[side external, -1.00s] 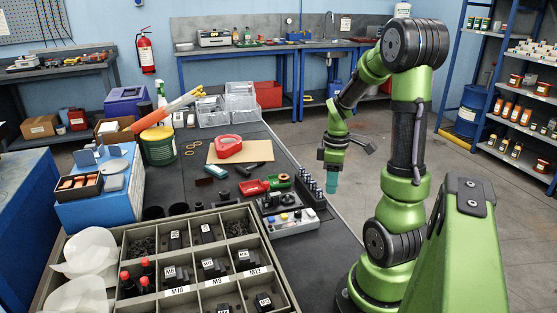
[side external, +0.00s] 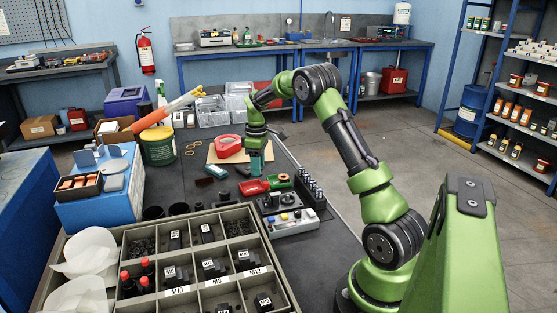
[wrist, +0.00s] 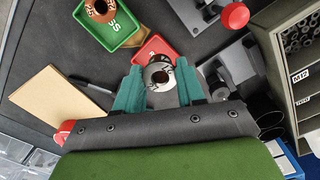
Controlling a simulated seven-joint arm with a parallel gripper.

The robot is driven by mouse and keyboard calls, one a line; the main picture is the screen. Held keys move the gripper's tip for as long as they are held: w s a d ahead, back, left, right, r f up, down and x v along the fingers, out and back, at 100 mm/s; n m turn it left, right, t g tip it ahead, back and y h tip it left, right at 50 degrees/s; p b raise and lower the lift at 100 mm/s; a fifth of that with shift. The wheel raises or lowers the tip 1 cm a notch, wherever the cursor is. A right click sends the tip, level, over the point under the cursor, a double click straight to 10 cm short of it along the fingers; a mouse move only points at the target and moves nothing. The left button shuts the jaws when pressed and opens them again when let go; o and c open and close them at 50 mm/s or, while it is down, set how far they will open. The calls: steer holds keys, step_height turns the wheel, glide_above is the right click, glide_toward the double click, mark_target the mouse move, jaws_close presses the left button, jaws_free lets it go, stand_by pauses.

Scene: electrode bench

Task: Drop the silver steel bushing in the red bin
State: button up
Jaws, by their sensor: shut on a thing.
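My gripper (wrist: 157,84), with teal fingers, is shut on the silver steel bushing (wrist: 160,72), a short ring with dark marks on it. In the side view my gripper (side external: 255,163) is pointed down over the bench, just behind the red bin (side external: 252,188); the bushing cannot be made out there. In the wrist view the red bin (wrist: 145,53) lies below and partly behind the bushing, which overlaps its near end. The exact height over the bin is hard to tell.
A green bin (wrist: 113,33) holding a copper-coloured ring (wrist: 100,9) is beside the red bin. A cardboard sheet (wrist: 62,95) with a dark pen-like item lies near. A red knob (wrist: 235,15) on a grey block and a compartment tray (side external: 200,250) are close by.

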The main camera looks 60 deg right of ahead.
steer(key=shift+w+d+f+m, duration=0.1)
steer(key=shift+w+f+m, duration=0.05)
steer(key=shift+f, duration=0.85)
steer(key=shift+w+f+m, duration=0.15)
steer(key=shift+f, duration=0.8)
steer(key=shift+f, duration=0.9)
steer(key=o, duration=1.2)
steer(key=shift+c, duration=0.2)
step_height(320, 180, up, 17)
steer(key=shift+r, duration=2.4)
